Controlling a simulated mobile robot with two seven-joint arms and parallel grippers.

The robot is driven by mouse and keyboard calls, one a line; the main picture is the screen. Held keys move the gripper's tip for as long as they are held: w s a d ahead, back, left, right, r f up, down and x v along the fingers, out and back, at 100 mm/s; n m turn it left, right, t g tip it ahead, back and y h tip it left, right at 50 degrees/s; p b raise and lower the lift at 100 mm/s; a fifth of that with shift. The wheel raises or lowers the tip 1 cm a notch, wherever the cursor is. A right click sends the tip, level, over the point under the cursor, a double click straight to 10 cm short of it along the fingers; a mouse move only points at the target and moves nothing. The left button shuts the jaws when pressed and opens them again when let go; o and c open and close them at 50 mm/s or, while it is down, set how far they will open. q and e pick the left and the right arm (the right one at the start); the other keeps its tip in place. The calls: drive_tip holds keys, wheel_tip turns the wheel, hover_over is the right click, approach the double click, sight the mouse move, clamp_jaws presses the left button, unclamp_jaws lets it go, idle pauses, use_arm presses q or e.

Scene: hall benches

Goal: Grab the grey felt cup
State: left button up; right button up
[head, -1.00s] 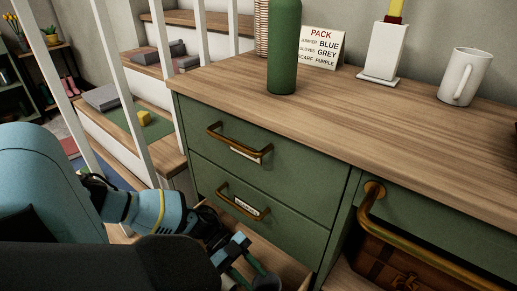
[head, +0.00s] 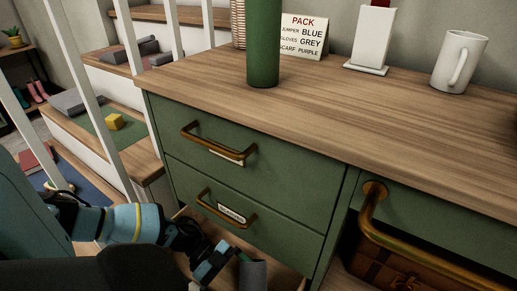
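A grey cylinder (head: 254,275), which looks like the grey felt cup, shows at the bottom edge, low beside the green cabinet. Its lower part is cut off by the frame. My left gripper (head: 224,264) reaches in from the left and is right beside this grey cylinder, overlapping its left side in the picture. The fingers are partly hidden and dark, so I cannot tell whether they touch it or how far apart they are. My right gripper is out of view.
The green cabinet has two shut drawers with brass handles (head: 219,141). A wooden edge, perhaps an open drawer (head: 286,277), lies below. On top stand a green bottle (head: 263,45), a PACK sign (head: 303,37) and a white mug (head: 459,62). White stair posts (head: 89,75) rise at left.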

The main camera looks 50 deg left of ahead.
use_arm(q)
drive_tip(key=shift+b+x, duration=0.8)
drive_tip(key=shift+x, duration=1.8)
drive_tip(key=shift+a, duration=0.1)
drive_tip(key=shift+c, duration=0.3)
drive_tip(key=c, duration=1.9)
clamp_jaws()
